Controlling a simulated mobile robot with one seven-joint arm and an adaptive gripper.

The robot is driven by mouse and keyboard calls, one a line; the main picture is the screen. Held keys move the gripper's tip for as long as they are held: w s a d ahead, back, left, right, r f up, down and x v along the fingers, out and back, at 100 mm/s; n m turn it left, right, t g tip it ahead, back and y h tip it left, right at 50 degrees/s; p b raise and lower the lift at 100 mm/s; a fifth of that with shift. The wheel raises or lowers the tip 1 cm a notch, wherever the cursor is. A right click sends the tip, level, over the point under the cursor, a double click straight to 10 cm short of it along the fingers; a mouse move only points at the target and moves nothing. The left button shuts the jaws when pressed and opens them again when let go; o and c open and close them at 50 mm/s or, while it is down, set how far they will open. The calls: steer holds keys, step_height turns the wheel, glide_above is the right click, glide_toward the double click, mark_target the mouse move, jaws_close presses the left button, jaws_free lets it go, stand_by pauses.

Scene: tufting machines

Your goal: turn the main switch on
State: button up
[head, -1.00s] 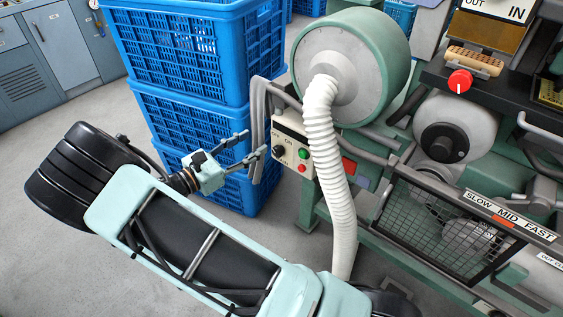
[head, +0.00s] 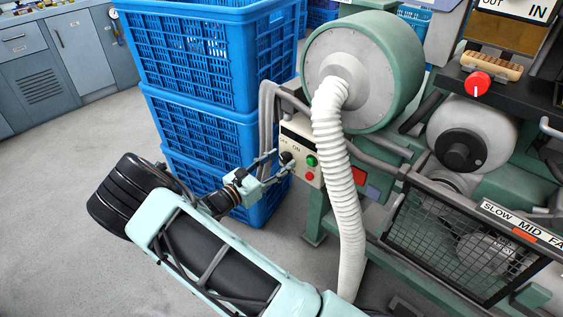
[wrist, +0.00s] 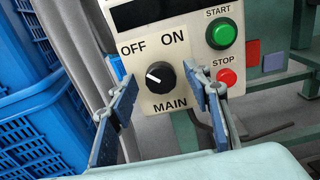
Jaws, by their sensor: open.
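The main switch (wrist: 160,77) is a black rotary knob on a cream control panel (wrist: 150,103), labelled OFF, ON and MAIN. Its white mark points up and left, toward OFF. In the head view the knob (head: 286,158) is partly hidden by my gripper (head: 277,163). In the wrist view my gripper (wrist: 163,105) is open, with one finger on each side of the knob. The fingers look apart from the knob; the depth between them is hard to tell.
A green START button (wrist: 221,33) and a red STOP button (wrist: 227,77) sit right of the knob, close to the right finger. Stacked blue crates (head: 205,135) stand left of the panel. A white ribbed hose (head: 341,190) hangs just right of it.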

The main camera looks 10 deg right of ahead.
steer(key=shift+w+d, duration=0.35)
steer(key=shift+d, duration=0.1)
steer(key=c, duration=1.1)
